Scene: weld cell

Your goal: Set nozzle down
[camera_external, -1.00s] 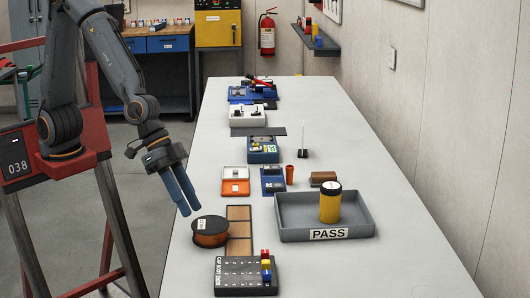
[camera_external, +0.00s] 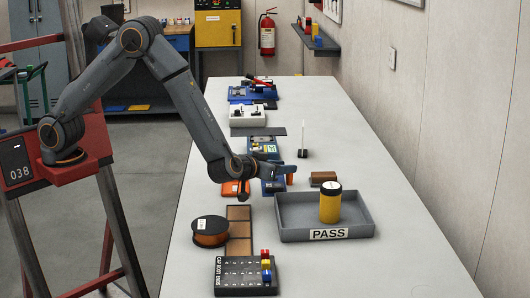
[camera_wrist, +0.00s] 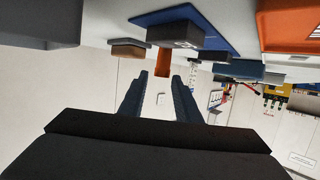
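The nozzle appears to be a small copper-orange cylinder (camera_external: 290,179) standing upright on the table, just right of a blue fixture (camera_external: 272,187). My gripper (camera_external: 284,170) reaches over that fixture from the left, with its fingers low and level at the nozzle. In the wrist view, where the scene appears upside down, the two fingers (camera_wrist: 159,88) are apart with nothing held between them. The nozzle (camera_wrist: 161,62) shows just beyond the fingertips, roughly in line with the gap. Whether a finger touches it I cannot tell.
A grey PASS tray (camera_external: 290,235) with a yellow-black canister (camera_external: 330,204) stands close on the right. A brown block (camera_external: 323,178) lies behind the tray. An orange tray (camera_external: 234,188) is under my wrist. A spool (camera_external: 210,231) and a dark labelled rack (camera_external: 235,282) are nearer.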

